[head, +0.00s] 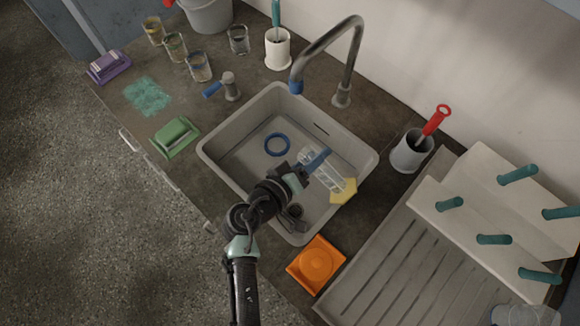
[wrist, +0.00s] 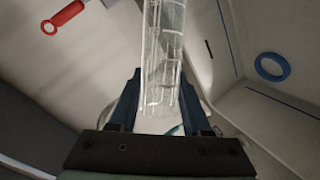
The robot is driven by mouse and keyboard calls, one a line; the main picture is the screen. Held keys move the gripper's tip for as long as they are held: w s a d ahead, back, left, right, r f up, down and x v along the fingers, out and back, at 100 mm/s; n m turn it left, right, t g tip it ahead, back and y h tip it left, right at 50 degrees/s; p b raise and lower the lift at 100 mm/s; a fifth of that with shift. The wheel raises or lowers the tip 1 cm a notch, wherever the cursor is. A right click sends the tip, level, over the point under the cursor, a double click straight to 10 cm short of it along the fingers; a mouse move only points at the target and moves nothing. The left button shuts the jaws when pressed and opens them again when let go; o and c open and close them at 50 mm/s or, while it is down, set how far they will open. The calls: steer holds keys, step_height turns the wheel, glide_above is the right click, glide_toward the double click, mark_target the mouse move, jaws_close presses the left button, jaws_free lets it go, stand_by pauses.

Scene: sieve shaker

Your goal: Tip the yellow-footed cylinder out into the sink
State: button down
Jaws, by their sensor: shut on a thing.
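The clear glass cylinder (head: 332,178) has a yellow foot (head: 343,191) and is held over the sink (head: 231,161). It looks tilted in the head view, its foot toward the lower right and its other end toward the upper left. My gripper (head: 313,164) is shut on its glass body. In the wrist view, the cylinder (wrist: 163,45) stands between the two dark blue fingers of my gripper (wrist: 163,108), and the yellow foot is not visible. I cannot tell whether liquid is inside.
A blue ring (head: 277,144) lies in the sink. The faucet (head: 343,75) arches over the sink's back edge. A cup with a red-handled brush (head: 435,120), an orange square item (head: 316,262) and a pegged drying rack (head: 470,215) stand to the right. Several glasses stand back left.

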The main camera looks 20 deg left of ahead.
steer(key=shift+r, duration=0.15)
steer(key=shift+f+n+h, duration=1)
steer(key=shift+f+n, duration=0.05)
steer(key=shift+n, duration=0.35)
stand_by(1.0)
steer(key=shift+w+a+f+n+t+h+b, duration=0.1)
steer(key=shift+a+f+n+t+h+b, duration=0.2)
steer(key=shift+a+f+n+b, duration=0.7)
steer(key=shift+d+f+n+h+b, duration=0.15)
steer(key=shift+f+n+h+b, duration=0.2)
steer(key=shift+f+b, duration=1.1)
steer(key=shift+r+n+h+b, duration=0.25)
steer(key=shift+r+b, duration=0.15)
steer(key=shift+b, duration=0.5)
